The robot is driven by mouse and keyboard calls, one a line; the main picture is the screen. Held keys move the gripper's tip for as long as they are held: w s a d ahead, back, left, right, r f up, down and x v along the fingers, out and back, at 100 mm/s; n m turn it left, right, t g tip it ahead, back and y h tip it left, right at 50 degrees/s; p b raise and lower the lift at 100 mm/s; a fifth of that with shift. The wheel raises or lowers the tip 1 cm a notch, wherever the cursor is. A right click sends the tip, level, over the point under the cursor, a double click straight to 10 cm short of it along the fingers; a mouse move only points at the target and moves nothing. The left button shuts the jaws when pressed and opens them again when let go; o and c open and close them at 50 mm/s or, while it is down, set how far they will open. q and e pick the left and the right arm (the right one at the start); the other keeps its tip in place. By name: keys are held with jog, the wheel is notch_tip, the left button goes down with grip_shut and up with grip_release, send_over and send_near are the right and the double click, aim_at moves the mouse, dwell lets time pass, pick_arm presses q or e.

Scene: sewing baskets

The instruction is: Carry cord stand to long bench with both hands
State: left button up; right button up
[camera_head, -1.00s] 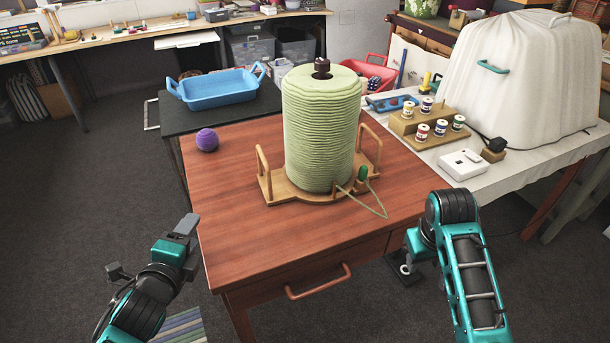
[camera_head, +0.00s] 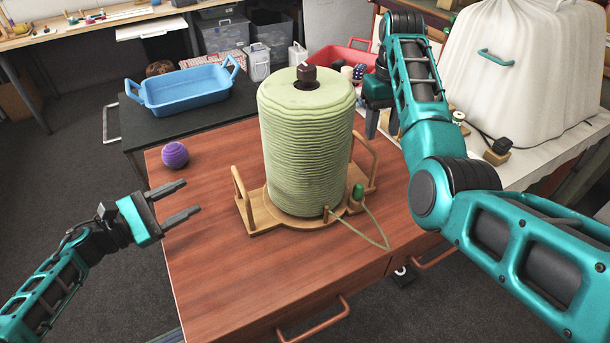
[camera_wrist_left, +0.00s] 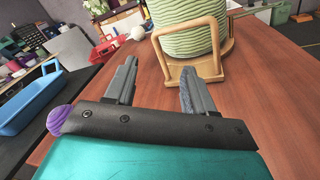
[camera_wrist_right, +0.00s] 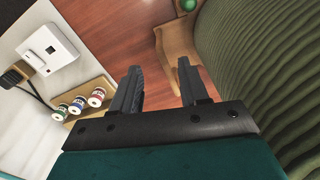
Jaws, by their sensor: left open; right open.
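The cord stand, a wooden base (camera_head: 262,219) with a wooden loop handle at each side, stands upright on the red-brown table (camera_head: 210,255). A thick roll of pale green cord (camera_head: 305,150) sits on it. My left gripper (camera_head: 184,201) is open and empty, left of the left handle (camera_head: 242,198) and apart from it; the handle shows ahead of the fingers in the left wrist view (camera_wrist_left: 190,52). My right gripper (camera_wrist_right: 155,85) is open beside the cord roll, near the right handle (camera_wrist_right: 178,40). In the head view my right arm partly hides its fingers, near the right handle (camera_head: 371,160).
A purple ball (camera_head: 175,155) lies at the table's left back corner. A blue tray (camera_head: 188,88) sits on a dark table behind. Spools of thread (camera_wrist_right: 78,103) and a white box (camera_wrist_right: 48,47) stand on the pale-covered table at the right, with a large white covered shape (camera_head: 520,70).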

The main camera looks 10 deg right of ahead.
aim_at(233, 171)
jog(key=shift+w, duration=0.25)
jog(key=shift+s+r, duration=0.15)
jog(key=shift+s, duration=0.1)
pick_arm(q)
jog(key=x, duration=1.3)
pick_arm(e)
notch_tip(233, 171, down, 13)
jog(key=shift+f, duration=0.1)
pick_arm(q)
jog(key=shift+a, duration=0.1)
jog(key=c, duration=0.8)
pick_arm(e)
jog(key=c, duration=0.7)
pick_arm(q)
grip_shut()
pick_arm(e)
grip_shut()
jog(key=shift+d, duration=0.15)
pick_arm(q)
jog(key=shift+r, duration=0.3)
pick_arm(e)
jog(key=shift+w+r, duration=0.15)
jog(key=shift+r, duration=0.25)
